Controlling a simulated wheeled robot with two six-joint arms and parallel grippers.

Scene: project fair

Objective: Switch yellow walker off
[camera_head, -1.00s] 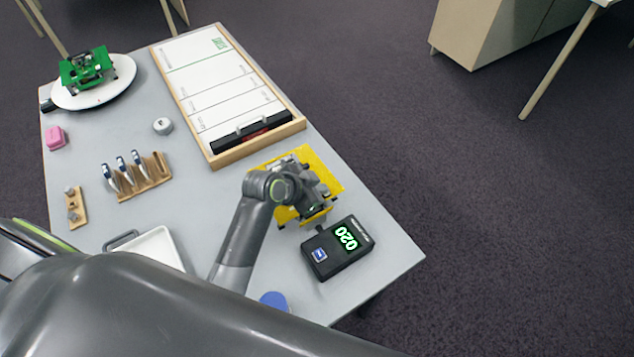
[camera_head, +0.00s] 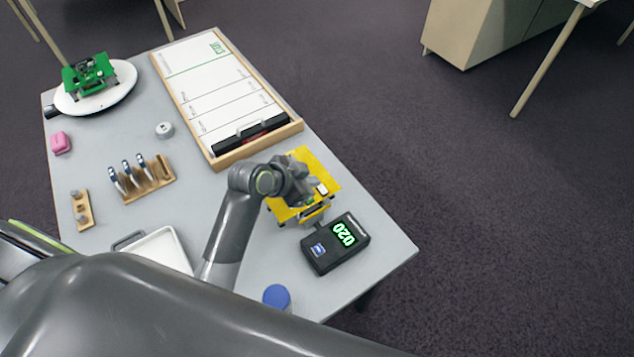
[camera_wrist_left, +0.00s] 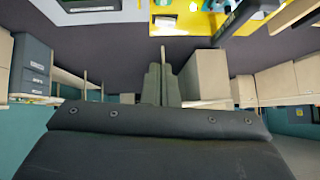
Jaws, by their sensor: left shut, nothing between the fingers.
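The walker's yellow plate (camera_wrist_left: 278,18) is at that view's top edge. I cannot tell whether the fingers touch the walker. My right gripper is not in view.
A blue-topped round thing (camera_head: 277,296), a white tray (camera_head: 158,252) and a tool rack (camera_head: 146,182) are nearer or left. A green walker (camera_head: 89,75) stands far left.

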